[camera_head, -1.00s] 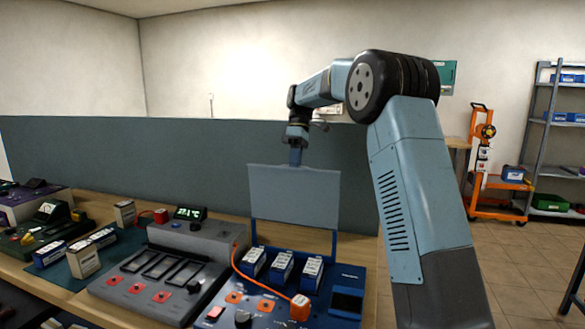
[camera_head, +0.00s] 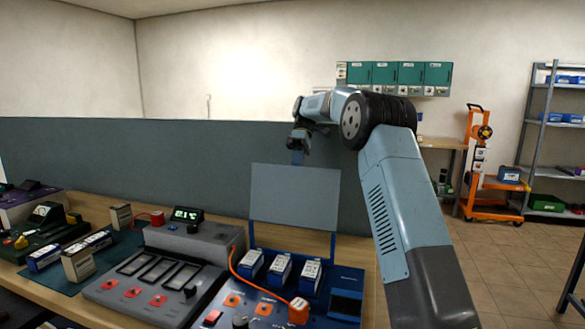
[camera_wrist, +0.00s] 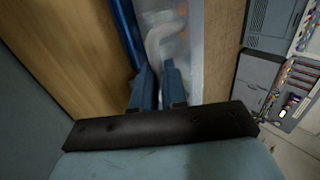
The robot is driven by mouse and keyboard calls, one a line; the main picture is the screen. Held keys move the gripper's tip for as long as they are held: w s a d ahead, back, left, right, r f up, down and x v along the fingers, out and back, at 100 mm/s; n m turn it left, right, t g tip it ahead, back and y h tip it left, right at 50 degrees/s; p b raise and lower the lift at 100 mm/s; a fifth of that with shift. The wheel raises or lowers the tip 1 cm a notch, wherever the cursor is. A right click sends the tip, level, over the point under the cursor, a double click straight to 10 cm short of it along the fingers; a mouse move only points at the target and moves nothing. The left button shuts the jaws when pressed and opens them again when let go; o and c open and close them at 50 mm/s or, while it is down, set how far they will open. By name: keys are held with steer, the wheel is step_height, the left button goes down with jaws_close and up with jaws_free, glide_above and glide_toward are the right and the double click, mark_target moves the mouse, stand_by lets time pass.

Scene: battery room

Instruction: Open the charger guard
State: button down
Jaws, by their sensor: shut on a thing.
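The charger guard (camera_head: 294,196) is a clear grey-blue panel in a blue frame. It stands raised, about upright, at the back of the blue charger (camera_head: 262,306). My gripper (camera_head: 297,160) is at the guard's top edge, near its middle, and is shut on it. The wrist view shows my two blue fingers (camera_wrist: 158,88) close together against the guard (camera_wrist: 196,45). The exact grip point is partly hidden. Several blue-and-white batteries (camera_head: 281,269) sit in the charger's slots, open to view below the guard.
A grey charger (camera_head: 150,293) with empty slots stands left of the blue one, with loose batteries (camera_head: 78,264) further left. A grey-blue partition (camera_head: 110,165) runs close behind the bench. An orange cart (camera_head: 476,165) and shelves (camera_head: 527,135) stand apart at right; floor there is clear.

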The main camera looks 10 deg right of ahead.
steer(key=shift+d+r, duration=0.15)
steer(key=shift+d, duration=0.05)
steer(key=c, duration=1.4)
jaws_free()
steer(key=shift+s, duration=0.1)
steer(key=shift+o, duration=1.2)
